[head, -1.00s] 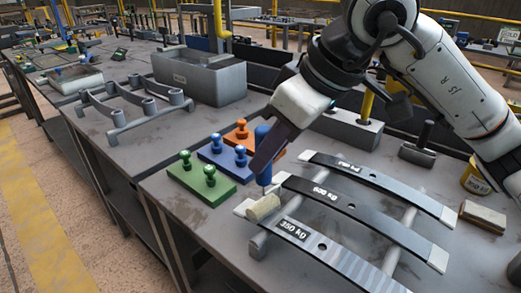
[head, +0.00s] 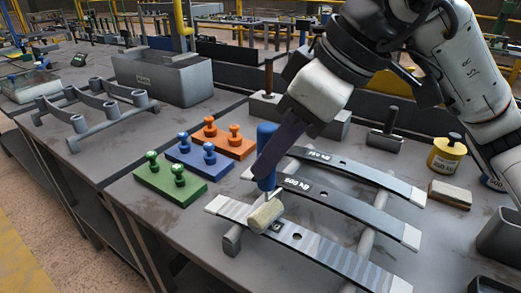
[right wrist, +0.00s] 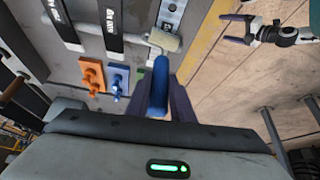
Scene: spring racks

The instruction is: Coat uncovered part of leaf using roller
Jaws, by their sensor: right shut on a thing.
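My right gripper (head: 267,166) is shut on the blue handle (head: 267,139) of a paint roller. The handle also shows in the right wrist view (right wrist: 159,88). The cream roller head (head: 265,214) is at the front leaf (head: 322,250), near its left part; contact is hard to tell. My left gripper (right wrist: 234,28) appears only in the right wrist view, open and empty.
Green (head: 170,186), blue (head: 197,163) and orange (head: 222,142) knobbed blocks stand left of the leaves. A yellow tin (head: 446,157) and a tan block (head: 450,194) are at the right. An empty grey rack (head: 95,118) stands at the left.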

